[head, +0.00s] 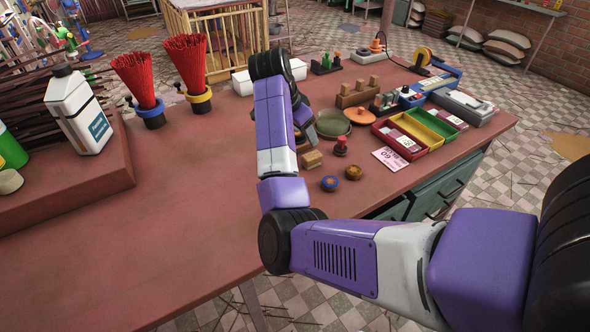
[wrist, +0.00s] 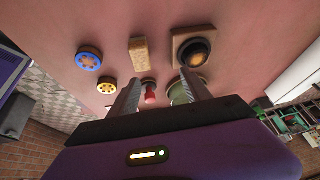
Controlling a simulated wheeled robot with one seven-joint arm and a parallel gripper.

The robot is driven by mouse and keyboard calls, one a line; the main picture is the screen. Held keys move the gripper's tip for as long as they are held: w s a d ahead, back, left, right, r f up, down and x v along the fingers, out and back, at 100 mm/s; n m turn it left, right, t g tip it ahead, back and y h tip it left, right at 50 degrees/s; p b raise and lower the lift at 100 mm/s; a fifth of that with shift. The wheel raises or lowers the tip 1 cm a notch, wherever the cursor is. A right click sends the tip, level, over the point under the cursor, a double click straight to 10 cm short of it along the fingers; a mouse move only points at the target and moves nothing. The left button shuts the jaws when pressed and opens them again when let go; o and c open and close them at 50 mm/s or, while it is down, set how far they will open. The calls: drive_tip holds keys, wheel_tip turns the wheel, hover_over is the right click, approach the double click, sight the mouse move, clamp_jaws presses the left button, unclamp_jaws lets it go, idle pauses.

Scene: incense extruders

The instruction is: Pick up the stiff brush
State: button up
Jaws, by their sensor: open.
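A small tan block with a wooden side (head: 312,158), which looks like the stiff brush, lies on the reddish table (head: 210,200) just right of my forearm in the head view. In the wrist view the brush (wrist: 139,52) lies beyond my fingertips, nearer the left finger and apart from both. My gripper (wrist: 160,78) is open, with nothing between its fingers. In the head view the gripper is mostly hidden behind my arm.
Close to the brush are a blue-topped disc (head: 330,183), a yellow-topped disc (head: 354,172), a red-handled stamp (head: 341,147) and a black knob on a square wooden base (wrist: 194,52). A green dish (head: 333,123) stands behind. The table's left front is clear.

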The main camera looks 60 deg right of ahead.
sight(312, 155)
drive_tip(key=shift+s+a+f+m+g+y, duration=0.2)
drive_tip(key=shift+s+a+m+g+y, duration=0.15)
drive_tip(key=shift+a, duration=0.3)
drive_tip(key=shift+s+a+f+m+g+y, duration=0.15)
drive_tip(key=shift+s+a+f+m, duration=0.1)
drive_tip(key=shift+s+a, duration=0.3)
drive_tip(key=x, duration=0.3)
drive_tip(key=p+x, duration=0.1)
drive_tip(key=x, duration=0.3)
drive_tip(key=shift+w+f, duration=0.15)
drive_tip(key=shift+f, duration=0.2)
drive_tip(key=shift+c, duration=0.3)
clamp_jaws()
wheel_tip(312, 155, up, 20)
